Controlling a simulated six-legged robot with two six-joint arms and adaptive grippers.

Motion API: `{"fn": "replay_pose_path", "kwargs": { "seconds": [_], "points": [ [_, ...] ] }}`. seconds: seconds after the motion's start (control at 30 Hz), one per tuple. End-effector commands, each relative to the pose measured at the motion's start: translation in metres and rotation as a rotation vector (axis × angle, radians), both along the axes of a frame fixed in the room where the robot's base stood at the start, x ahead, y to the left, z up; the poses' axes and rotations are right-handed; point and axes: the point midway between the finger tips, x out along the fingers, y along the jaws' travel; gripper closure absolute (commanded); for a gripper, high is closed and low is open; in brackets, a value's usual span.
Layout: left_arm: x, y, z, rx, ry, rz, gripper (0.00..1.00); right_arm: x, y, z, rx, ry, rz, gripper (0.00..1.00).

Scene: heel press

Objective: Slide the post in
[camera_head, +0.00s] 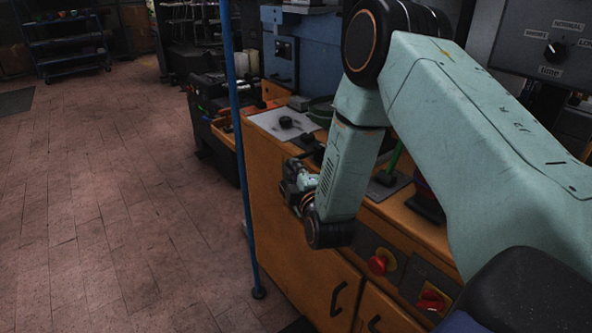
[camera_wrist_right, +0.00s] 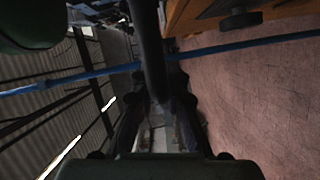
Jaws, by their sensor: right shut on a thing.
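My right gripper (camera_head: 299,180) is at the left side of the orange machine, partly hidden by my own right arm. In the right wrist view its fingers (camera_wrist_right: 160,108) are close around a dark round post (camera_wrist_right: 150,45), which runs from the top edge down between them. The gripper is shut on this post. In the head view I cannot make out the post, and I cannot tell where its far end is. No opening for it shows clearly. My left gripper is not in view.
A thin blue pole (camera_head: 240,140) stands upright left of the orange machine (camera_head: 290,255); it also crosses the right wrist view (camera_wrist_right: 245,46). The machine front has a red knob (camera_head: 377,265) and a red switch (camera_head: 430,300). The brick floor (camera_head: 110,210) at left is clear.

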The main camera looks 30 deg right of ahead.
Motion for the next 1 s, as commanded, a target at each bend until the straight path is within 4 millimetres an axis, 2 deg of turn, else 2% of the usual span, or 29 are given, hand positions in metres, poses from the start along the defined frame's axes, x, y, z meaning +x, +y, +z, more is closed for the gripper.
{"fn": "replay_pose_path", "kwargs": {
  "seconds": [0.67, 0.77, 1.0],
  "points": [
    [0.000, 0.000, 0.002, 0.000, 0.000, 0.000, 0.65, 0.001, -0.003, 0.001, 0.001, -0.003, -0.004, 1.00],
    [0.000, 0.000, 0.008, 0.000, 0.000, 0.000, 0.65, 0.002, -0.013, 0.003, 0.004, -0.003, -0.007, 1.00],
    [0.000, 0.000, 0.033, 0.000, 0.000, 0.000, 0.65, 0.005, -0.057, 0.005, 0.003, -0.005, -0.009, 1.00]
  ]
}}
